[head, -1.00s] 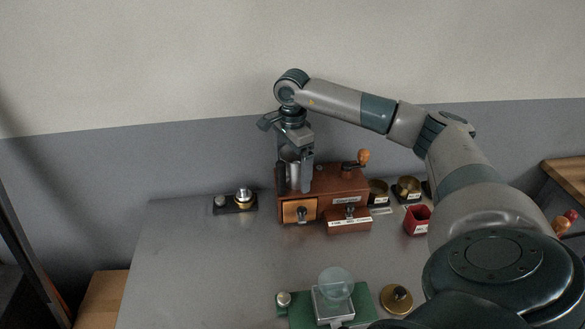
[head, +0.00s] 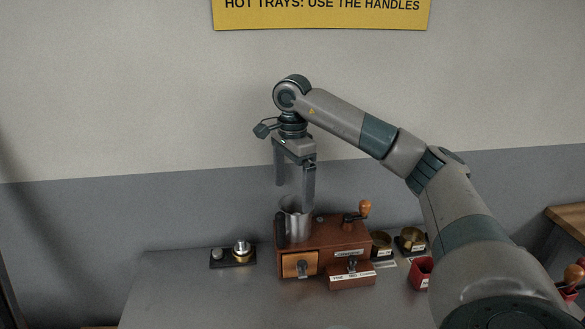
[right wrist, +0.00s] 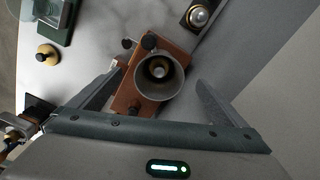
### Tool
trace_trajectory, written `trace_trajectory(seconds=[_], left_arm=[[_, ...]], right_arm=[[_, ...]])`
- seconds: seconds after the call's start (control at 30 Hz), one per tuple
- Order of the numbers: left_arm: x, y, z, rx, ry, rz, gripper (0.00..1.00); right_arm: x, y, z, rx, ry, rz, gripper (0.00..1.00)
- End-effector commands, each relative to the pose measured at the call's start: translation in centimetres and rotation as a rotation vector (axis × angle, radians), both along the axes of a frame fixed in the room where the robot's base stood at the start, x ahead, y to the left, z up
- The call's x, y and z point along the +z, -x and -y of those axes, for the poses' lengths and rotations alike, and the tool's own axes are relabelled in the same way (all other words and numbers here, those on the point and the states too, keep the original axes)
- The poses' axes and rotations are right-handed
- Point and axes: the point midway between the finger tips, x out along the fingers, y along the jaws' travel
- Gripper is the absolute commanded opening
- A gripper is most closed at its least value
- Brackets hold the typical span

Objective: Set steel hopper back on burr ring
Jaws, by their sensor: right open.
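The steel hopper (head: 297,222) is a grey metal cup, upright on top of the wooden grinder (head: 330,240) at its left end. In the right wrist view the open fingers (right wrist: 158,84) lie on either side of the hopper. My left gripper is not in view.
A small black stand with metal pieces (head: 233,254) is left of the grinder. Brass cups (head: 411,239) and a red container (head: 422,272) are at the right. The grinder's crank has an orange knob (head: 365,207). The table's left part (head: 190,295) is clear.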

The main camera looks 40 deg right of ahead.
Motion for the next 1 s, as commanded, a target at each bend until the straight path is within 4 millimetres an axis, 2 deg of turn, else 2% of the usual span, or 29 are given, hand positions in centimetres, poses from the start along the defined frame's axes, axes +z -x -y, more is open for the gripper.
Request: trace_trajectory(seconds=[0.07,0.4,0.67,1.0], left_arm=[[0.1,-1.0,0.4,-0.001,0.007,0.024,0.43],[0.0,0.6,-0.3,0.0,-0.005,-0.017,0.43],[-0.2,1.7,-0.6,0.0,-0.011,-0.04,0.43],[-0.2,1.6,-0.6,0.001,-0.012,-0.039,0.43]], right_arm=[[1.7,0.0,0.0,0.001,-0.001,0.004,0.96],[5.7,0.0,0.0,0.0,-0.001,0.001,0.96],[6.8,0.0,0.0,0.001,0.0,0.0,0.96],[6.9,0.0,0.0,0.001,-0.001,0.0,0.96]])
